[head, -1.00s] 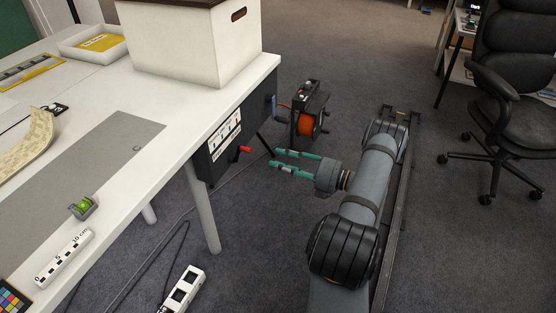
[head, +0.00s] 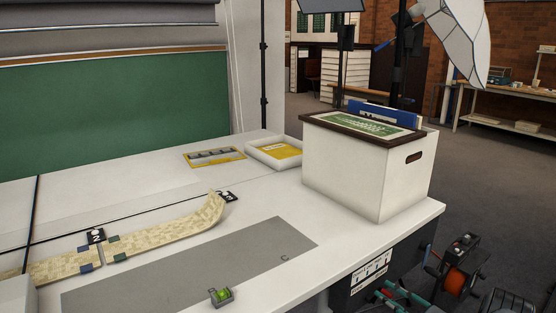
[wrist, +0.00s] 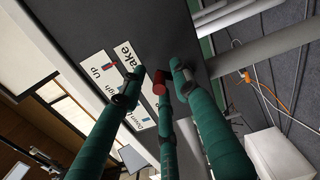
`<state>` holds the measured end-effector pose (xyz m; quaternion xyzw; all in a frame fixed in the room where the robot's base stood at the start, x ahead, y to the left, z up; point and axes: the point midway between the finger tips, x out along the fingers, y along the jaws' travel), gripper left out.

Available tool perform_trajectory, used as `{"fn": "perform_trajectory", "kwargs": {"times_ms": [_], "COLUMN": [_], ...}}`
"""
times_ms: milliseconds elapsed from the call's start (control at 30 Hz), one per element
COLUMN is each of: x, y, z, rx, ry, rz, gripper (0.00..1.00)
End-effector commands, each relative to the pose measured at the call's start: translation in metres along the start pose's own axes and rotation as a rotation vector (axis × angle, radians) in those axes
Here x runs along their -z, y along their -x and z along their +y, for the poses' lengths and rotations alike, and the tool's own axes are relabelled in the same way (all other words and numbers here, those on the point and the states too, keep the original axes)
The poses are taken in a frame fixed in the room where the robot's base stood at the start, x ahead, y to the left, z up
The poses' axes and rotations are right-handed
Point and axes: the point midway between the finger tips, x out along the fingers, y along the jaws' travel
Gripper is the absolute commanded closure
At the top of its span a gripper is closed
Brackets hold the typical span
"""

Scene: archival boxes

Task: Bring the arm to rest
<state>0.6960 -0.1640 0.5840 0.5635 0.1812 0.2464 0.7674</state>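My gripper (head: 388,293) shows only in part at the bottom right of the head view, beside the dark panel on the table's side. In the wrist view my gripper (wrist: 153,82) has its teal-wrapped fingers spread apart, with nothing held between them. The fingertips point at the dark panel (wrist: 152,22) with white labels. A red knob or lever end (wrist: 160,77) shows between the fingertips; I cannot tell whether a finger touches it. Most of my arm is outside the head view.
The white table (head: 272,208) carries a lidded white box (head: 345,178), a shallow tray with a yellow item (head: 275,152), a grey mat (head: 190,265) and a small green level (head: 221,296). A reel with an orange drum (head: 457,278) stands close right of the gripper.

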Motion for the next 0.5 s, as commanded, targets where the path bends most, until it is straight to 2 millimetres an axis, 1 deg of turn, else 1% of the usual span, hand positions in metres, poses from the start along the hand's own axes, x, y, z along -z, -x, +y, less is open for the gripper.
{"fn": "perform_trajectory", "kwargs": {"times_ms": [167,500], "x": [0.0004,0.0004], "y": [-0.0001,0.0013], "z": [0.0012,0.0009], "rx": [0.0,0.0], "ry": [0.032,0.031], "rz": [-0.001,-0.001], "gripper": [0.69,0.69]}}
